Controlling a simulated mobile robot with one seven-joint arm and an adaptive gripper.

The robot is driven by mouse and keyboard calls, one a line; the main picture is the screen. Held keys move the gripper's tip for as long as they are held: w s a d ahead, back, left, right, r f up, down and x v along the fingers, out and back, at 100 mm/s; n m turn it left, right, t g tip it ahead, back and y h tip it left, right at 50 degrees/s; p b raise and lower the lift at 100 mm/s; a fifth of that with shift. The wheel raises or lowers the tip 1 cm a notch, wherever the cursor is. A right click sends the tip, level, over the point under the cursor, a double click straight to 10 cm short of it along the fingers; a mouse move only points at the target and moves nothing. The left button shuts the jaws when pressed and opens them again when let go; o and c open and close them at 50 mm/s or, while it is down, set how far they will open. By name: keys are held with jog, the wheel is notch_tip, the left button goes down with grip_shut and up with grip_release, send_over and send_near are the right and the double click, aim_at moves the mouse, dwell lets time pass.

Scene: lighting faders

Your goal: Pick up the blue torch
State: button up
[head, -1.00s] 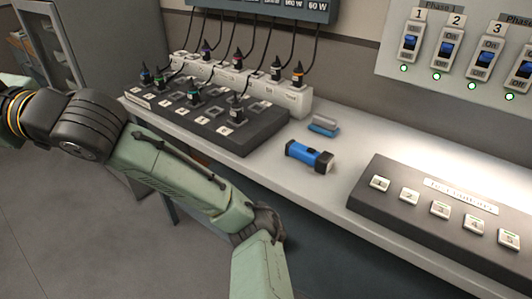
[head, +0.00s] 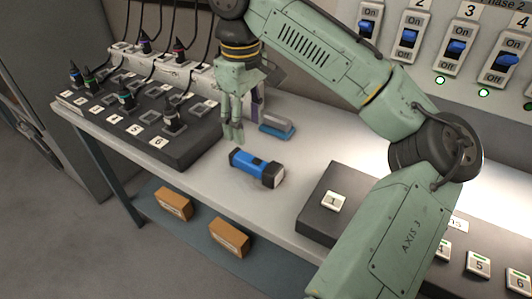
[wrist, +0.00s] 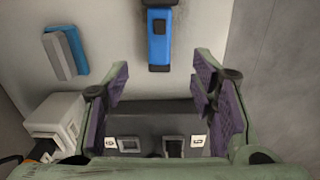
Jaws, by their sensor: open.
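The blue torch (head: 257,168) with black ends lies on its side on the light worktop, in the middle of the head view. It also shows at the top centre of the wrist view (wrist: 159,36). My gripper (head: 234,138) points down above the worktop, just behind and left of the torch in the head view. In the wrist view its purple-padded fingers (wrist: 162,88) are apart with nothing between them. The torch lies beyond the fingertips and appears untouched.
A blue and grey stapler-like object (head: 277,127) lies behind the torch. A dark socket panel (head: 190,150) with plugs is at left, and a dark button panel (head: 316,196) at right. Two brown boxes (head: 229,238) sit on the lower shelf. Bare worktop surrounds the torch.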

send_over(247, 158)
notch_tip(247, 158, down, 5)
jog(key=shift+s+r, duration=0.1)
jog(key=shift+r, duration=0.05)
notch_tip(247, 158, down, 6)
jog(key=shift+r+p, duration=0.1)
jog(key=shift+p, duration=0.65)
jog(key=shift+c, duration=0.2)
grip_shut()
